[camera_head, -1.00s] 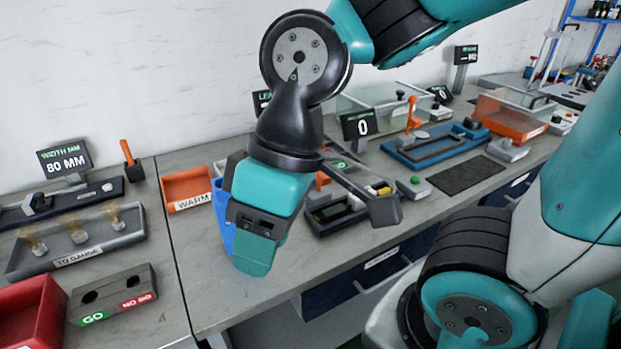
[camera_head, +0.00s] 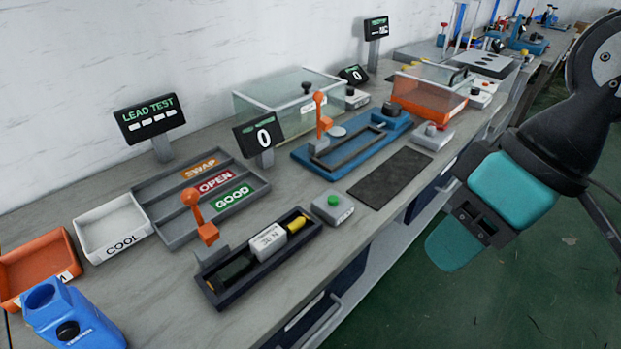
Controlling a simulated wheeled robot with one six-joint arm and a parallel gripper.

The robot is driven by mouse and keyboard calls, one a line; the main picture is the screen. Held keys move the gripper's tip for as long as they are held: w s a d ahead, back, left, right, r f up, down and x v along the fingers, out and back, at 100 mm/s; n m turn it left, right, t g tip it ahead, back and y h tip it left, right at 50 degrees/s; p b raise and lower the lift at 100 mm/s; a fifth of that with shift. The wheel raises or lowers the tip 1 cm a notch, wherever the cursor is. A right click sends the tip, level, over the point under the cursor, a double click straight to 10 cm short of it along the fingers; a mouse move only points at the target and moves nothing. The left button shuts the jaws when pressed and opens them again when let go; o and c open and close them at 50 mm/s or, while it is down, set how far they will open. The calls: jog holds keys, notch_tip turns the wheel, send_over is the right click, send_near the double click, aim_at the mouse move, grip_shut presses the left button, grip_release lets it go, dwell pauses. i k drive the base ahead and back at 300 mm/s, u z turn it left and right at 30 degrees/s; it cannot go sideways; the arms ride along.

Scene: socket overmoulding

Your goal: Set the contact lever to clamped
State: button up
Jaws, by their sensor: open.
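An orange-handled lever (camera_head: 198,216) stands upright on a grey block at the left end of a dark fixture tray (camera_head: 217,298). In that tray lie a white labelled block (camera_head: 268,241), a yellow piece (camera_head: 297,223) and a dark piece (camera_head: 236,270). A second orange lever (camera_head: 320,118) stands upright on a blue fixture (camera_head: 390,132) further back. No label naming the contact lever or its clamped side is readable. My gripper (camera_head: 455,243) is at the right, out over the floor beyond the bench's front edge, apart from both levers; its fingertips are partly hidden.
A display reading LEAD TEST (camera_head: 150,115) and one reading 0 (camera_head: 259,135) stand behind. A green button box (camera_head: 333,208) and dark mat (camera_head: 391,178) lie right.

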aim_at(208, 233)
jog(key=z, duration=1.45)
jog(key=k, duration=0.95)
jog(key=u, duration=1.9)
